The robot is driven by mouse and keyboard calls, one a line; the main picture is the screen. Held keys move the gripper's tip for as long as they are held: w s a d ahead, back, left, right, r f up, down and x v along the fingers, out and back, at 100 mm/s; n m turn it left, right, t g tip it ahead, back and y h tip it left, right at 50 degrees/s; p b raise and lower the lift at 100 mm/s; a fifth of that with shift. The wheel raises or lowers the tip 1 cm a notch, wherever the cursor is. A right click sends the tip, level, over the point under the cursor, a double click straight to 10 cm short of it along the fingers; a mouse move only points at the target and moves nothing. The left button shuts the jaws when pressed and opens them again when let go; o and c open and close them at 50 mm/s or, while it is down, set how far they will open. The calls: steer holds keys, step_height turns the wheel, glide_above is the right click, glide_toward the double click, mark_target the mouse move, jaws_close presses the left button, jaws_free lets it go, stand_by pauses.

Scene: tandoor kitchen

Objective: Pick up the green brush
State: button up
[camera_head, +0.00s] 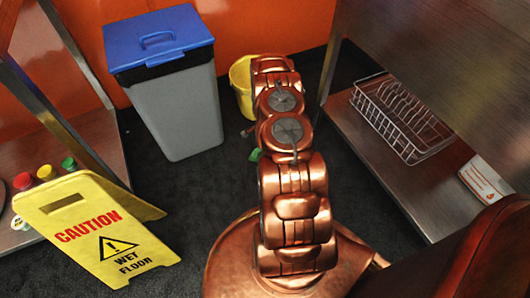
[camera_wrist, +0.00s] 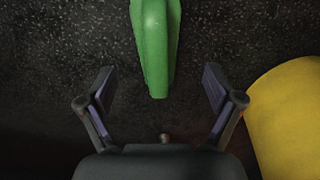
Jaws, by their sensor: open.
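The green brush (camera_wrist: 156,45) lies on the dark floor in the wrist view, running down from the top edge to just ahead of my gripper. Only part of it is in the wrist view. My gripper (camera_wrist: 159,88) is open and empty, with one finger on either side of the line of the brush. The near end of the brush is between the fingertips or just beyond them; I cannot tell the height gap. In the head view only a small green piece, likely the brush (camera_head: 255,155), shows beside my copper arm, which hides the rest and my gripper.
A yellow bucket (camera_head: 240,84) stands by the orange wall; its yellow side is close to my gripper's right in the wrist view (camera_wrist: 290,115). A grey bin (camera_head: 180,110) with a blue lid and a wet floor sign (camera_head: 95,230) stand left. A shelf with a wire rack (camera_head: 403,118) is right.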

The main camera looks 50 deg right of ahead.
steer(key=shift+s+a+f+b, duration=0.15)
steer(key=shift+f+b, duration=0.55)
steer(key=shift+f, duration=1)
steer(key=shift+a+f+b, duration=0.1)
steer(key=shift+f+b, duration=0.55)
steer(key=shift+f, duration=1.05)
steer(key=c, duration=1.3)
steer(key=shift+r, duration=0.15)
steer(key=r, duration=0.1)
steer(key=r+p, duration=0.2)
steer(key=r, duration=0.1)
steer(key=shift+s+a, duration=0.15)
steer(key=shift+s, duration=0.1)
steer(key=s+a+p, duration=0.1)
steer(key=s+a, duration=0.2)
steer(key=s, duration=0.1)
steer(key=s+a+p, duration=0.1)
steer(key=s+a, duration=0.2)
steer(key=s, duration=0.1)
steer(key=s+a+p, duration=0.2)
steer(key=s+a, duration=0.1)
steer(key=a, duration=0.1)
steer(key=shift+s+r, duration=0.4)
